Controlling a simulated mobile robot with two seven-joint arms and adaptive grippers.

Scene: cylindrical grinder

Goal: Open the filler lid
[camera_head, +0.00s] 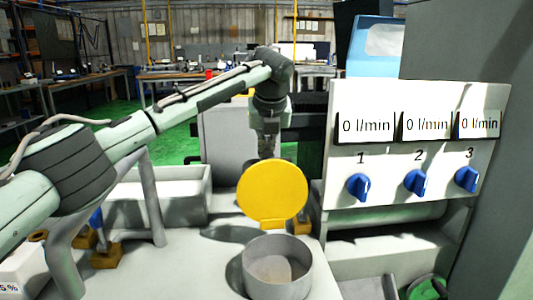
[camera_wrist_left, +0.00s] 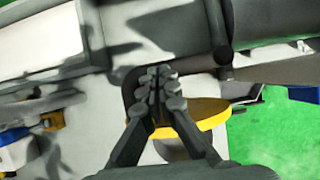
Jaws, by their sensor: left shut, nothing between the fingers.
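The yellow round filler lid (camera_head: 273,190) stands raised, close to upright, on its hinge at the rim of the grey round filler neck (camera_head: 277,272). The neck's opening is uncovered and I see into it. My left gripper (camera_head: 267,150) points down just behind the lid's top edge; whether it touches the lid I cannot tell. In the left wrist view its fingers (camera_wrist_left: 157,78) are together with nothing between them, and the yellow lid (camera_wrist_left: 205,112) shows partly behind them. My right gripper is not in view.
A white panel (camera_head: 415,100) with blue knobs (camera_head: 358,187) and flow displays stands to the right. A grey trough (camera_head: 180,190) lies behind on the left. Yellow-brown fittings (camera_head: 106,257) sit at the lower left. The light surface left of the neck is mostly clear.

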